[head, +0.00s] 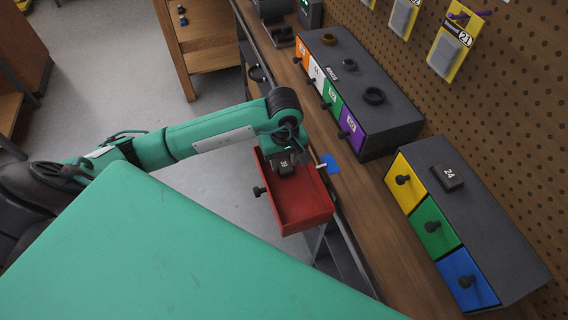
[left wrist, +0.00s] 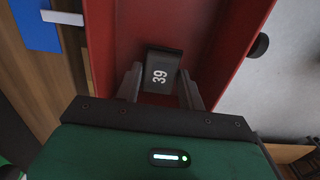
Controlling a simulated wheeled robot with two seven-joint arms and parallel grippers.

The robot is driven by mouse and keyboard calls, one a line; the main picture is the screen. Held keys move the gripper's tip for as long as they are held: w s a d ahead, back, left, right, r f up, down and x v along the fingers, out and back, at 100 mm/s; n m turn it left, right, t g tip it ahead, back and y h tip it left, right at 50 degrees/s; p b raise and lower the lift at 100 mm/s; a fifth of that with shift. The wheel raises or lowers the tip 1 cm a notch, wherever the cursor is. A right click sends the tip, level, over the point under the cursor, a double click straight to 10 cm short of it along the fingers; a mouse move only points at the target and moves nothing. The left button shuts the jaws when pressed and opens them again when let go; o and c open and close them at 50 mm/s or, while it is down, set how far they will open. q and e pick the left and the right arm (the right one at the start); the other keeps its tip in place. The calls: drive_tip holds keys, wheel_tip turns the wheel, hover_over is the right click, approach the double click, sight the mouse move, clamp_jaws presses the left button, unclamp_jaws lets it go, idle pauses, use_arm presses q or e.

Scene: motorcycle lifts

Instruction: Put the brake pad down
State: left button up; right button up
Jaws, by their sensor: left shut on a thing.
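The brake pad (left wrist: 160,72) is a small dark block with the number 39 in white. It also shows in the head view (head: 284,169), over the inside of a red drawer (head: 305,205) that stands out from the bench. My left gripper (left wrist: 160,88) is shut on the brake pad, with one finger on each side of it. It points down into the red drawer. I cannot tell whether the pad touches the drawer's floor. My right gripper is not in view.
A grey cabinet (head: 372,97) with orange, white, green and purple drawers stands on the wooden bench (head: 352,200). Another cabinet (head: 490,220) has yellow, green and blue drawers, with a block (head: 447,177) marked 24 on top. A blue patch (head: 331,165) lies near the bench edge.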

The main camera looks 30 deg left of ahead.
use_arm(q)
wheel_tip(320, 180, down, 2)
drive_tip(key=shift+f, duration=0.25)
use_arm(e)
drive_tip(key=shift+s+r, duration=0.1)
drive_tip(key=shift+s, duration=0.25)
use_arm(q)
drive_tip(key=shift+f, duration=0.2)
drive_tip(key=o, duration=1)
drive_tip(key=shift+o, duration=0.2)
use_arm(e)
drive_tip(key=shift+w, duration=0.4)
use_arm(q)
drive_tip(key=shift+r, duration=0.1)
